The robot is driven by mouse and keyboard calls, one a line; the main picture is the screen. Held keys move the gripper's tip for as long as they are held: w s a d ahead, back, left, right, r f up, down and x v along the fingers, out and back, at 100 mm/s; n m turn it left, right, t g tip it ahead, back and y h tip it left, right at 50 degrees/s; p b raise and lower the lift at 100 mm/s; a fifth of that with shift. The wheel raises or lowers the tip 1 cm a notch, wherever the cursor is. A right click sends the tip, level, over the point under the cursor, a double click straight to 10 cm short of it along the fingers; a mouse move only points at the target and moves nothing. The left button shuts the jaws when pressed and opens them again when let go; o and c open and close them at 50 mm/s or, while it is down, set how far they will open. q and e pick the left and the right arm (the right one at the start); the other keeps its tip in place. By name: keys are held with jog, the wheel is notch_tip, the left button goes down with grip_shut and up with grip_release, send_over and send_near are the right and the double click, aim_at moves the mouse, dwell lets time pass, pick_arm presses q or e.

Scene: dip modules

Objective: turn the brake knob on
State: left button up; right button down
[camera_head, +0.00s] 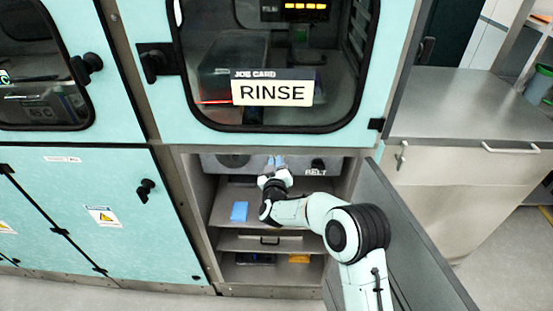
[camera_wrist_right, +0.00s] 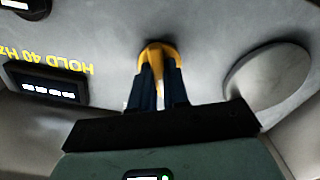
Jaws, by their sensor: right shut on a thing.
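A yellow knob (camera_wrist_right: 163,52) sits on the grey panel inside the open lower bay. My right gripper (camera_wrist_right: 158,85) is shut on this yellow knob, with its dark fingers on either side of it and covering part of it. In the head view the right gripper (camera_head: 276,163) reaches into the bay up to the grey panel (camera_head: 256,161), and the knob is hidden there. No brake label is readable in either view. My left gripper is not in view.
A large round grey disc (camera_wrist_right: 268,82) and a small display (camera_wrist_right: 47,88) under upside-down "HOLD 40 Hz" lettering flank the knob. A blue block (camera_head: 239,211) lies on the shelf below. The open bay door (camera_head: 405,240) stands at right.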

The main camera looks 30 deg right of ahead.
pick_arm(q)
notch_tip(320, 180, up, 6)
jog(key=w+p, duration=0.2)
jog(key=p, duration=0.4)
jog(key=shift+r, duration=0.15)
pick_arm(e)
jog(key=shift+n, duration=6.4)
jog(key=shift+f, duration=0.1)
jog(key=c, duration=1.1)
grip_release()
jog(key=shift+a, duration=0.15)
